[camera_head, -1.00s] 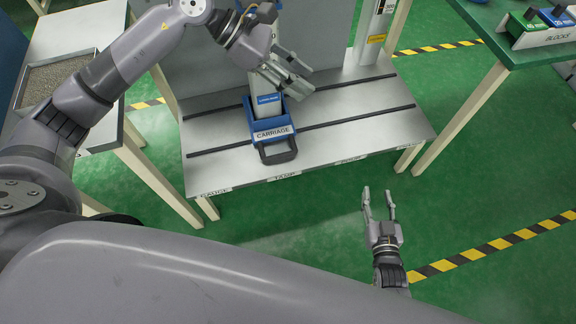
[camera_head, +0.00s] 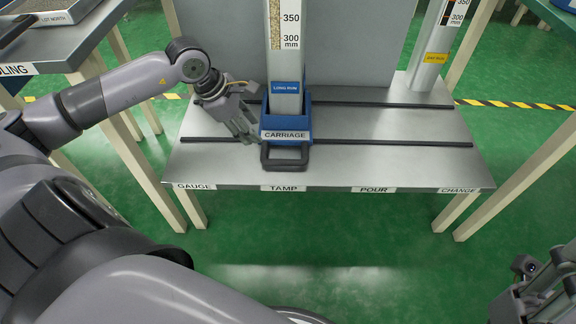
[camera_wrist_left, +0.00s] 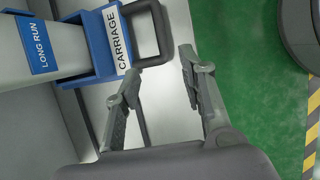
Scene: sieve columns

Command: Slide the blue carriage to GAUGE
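The blue carriage (camera_head: 287,122) sits on the rails of the steel bench, above the TAMP label (camera_head: 283,188). It carries an upright column marked LONG RUN (camera_head: 286,87) and has a black loop handle (camera_head: 285,157) at its front. The GAUGE label (camera_head: 194,186) is at the bench's left end. My left gripper (camera_head: 248,132) is just left of the carriage, fingers pointing down. In the left wrist view its fingers (camera_wrist_left: 160,80) are apart and empty, with the carriage handle (camera_wrist_left: 150,35) just beyond them. My right gripper (camera_head: 540,290) is at the lower right, partly cut off.
Two dark rails (camera_head: 390,142) run along the bench. Labels POUR (camera_head: 373,190) and CHANGE (camera_head: 460,190) lie to the right. Another column (camera_head: 430,50) stands at the back right. The bench left of the carriage is clear apart from my left gripper.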

